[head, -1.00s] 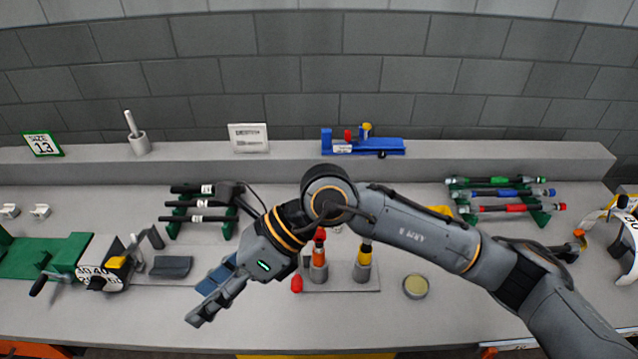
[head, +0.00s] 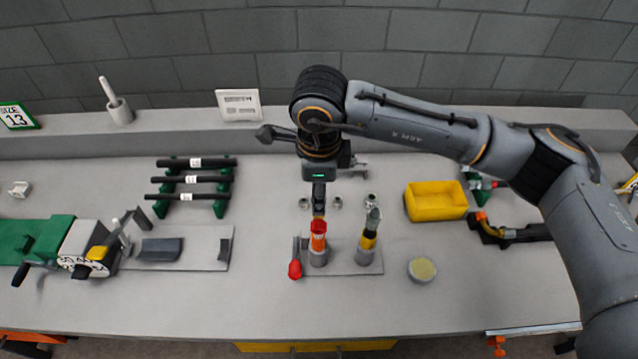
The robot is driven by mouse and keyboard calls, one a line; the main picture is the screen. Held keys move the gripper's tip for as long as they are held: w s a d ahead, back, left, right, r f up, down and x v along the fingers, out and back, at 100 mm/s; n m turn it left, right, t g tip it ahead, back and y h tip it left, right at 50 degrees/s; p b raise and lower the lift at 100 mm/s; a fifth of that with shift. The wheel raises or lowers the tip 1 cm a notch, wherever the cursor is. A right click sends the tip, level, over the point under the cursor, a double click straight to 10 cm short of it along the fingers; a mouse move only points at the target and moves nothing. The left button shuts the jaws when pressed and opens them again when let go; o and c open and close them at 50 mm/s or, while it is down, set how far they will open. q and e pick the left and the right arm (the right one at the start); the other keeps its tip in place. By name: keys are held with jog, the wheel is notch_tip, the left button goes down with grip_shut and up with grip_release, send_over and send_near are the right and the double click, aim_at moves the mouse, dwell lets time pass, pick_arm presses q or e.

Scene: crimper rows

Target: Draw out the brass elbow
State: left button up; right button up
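I cannot make out a brass elbow. Several small grey metal fittings (head: 337,202) lie on the bench around my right gripper, too small to identify. My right gripper (head: 319,208) points down over the middle of the bench, just behind or above an upright orange tool with a red top (head: 318,236) in a grey holder. I see it edge-on, so I cannot tell whether its fingers are open or hold anything, or whether it touches the tool. My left gripper is not in view.
A yellow-and-black tool (head: 368,240) stands beside the orange one on a grey plate (head: 343,265). A yellow bin (head: 436,201) and a round tin (head: 422,269) are to the right. A rack of black rods (head: 193,180) and a green crimping machine (head: 45,240) are left.

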jog(key=f, duration=0.2)
jog(key=f+b, duration=0.1)
jog(key=shift+w+f, duration=0.25)
jog(key=shift+f, duration=0.05)
notch_tip(320, 180, down, 4)
jog(key=b, duration=0.4)
jog(key=shift+w, duration=0.1)
jog(key=shift+w+f+b, duration=0.1)
jog(key=shift+f+b, duration=0.2)
jog(key=shift+b, duration=0.25)
jog(key=shift+f+b, duration=0.35)
